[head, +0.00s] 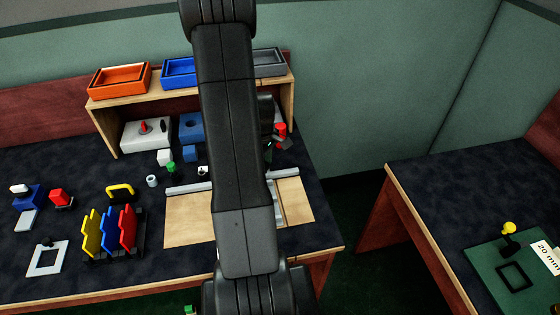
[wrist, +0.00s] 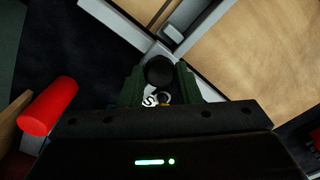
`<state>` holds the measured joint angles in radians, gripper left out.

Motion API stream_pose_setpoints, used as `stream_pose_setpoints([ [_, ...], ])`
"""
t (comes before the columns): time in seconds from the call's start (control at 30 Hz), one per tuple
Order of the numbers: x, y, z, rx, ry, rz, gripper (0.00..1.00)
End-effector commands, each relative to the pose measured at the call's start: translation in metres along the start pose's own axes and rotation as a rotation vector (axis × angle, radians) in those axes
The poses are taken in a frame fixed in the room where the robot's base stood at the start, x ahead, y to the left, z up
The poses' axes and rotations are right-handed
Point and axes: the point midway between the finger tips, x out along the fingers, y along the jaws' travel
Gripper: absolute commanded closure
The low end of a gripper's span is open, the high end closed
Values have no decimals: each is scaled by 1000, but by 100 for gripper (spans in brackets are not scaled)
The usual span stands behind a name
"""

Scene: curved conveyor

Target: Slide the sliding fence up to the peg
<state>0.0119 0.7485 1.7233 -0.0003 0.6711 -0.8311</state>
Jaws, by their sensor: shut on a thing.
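My gripper (wrist: 160,88) is shut on a round black knob (wrist: 160,70) in the wrist view, with a green finger on each side. The knob sits where two pale grey bars meet on a wooden board (wrist: 250,50). The bar running across the board, the sliding fence as far as I can tell, shows in the head view (head: 279,207) right of my arm. A grey rail (head: 190,187) runs along the board's back edge. A small grey block (wrist: 172,33) lies beside the bar. I cannot identify the peg. My arm hides the board's middle and most of my gripper in the head view.
A red cylinder (wrist: 48,105) stands close to my gripper. A shelf with an orange tray (head: 119,79) and a blue tray (head: 179,72) stands behind. A rack of coloured plates (head: 109,235) is left of the board. Another table (head: 440,200) stands right, across a gap.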

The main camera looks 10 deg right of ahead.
Motion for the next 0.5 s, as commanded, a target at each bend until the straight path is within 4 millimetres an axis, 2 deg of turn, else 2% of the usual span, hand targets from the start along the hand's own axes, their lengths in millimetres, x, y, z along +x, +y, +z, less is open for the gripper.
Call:
stream_pose_setpoints([
  [0.13,0,-12,-12,-3,3,2,100],
  [0.47,-1,-13,-14,0,3,2,100],
  [0.5,-1,-13,-14,0,3,2,66],
])
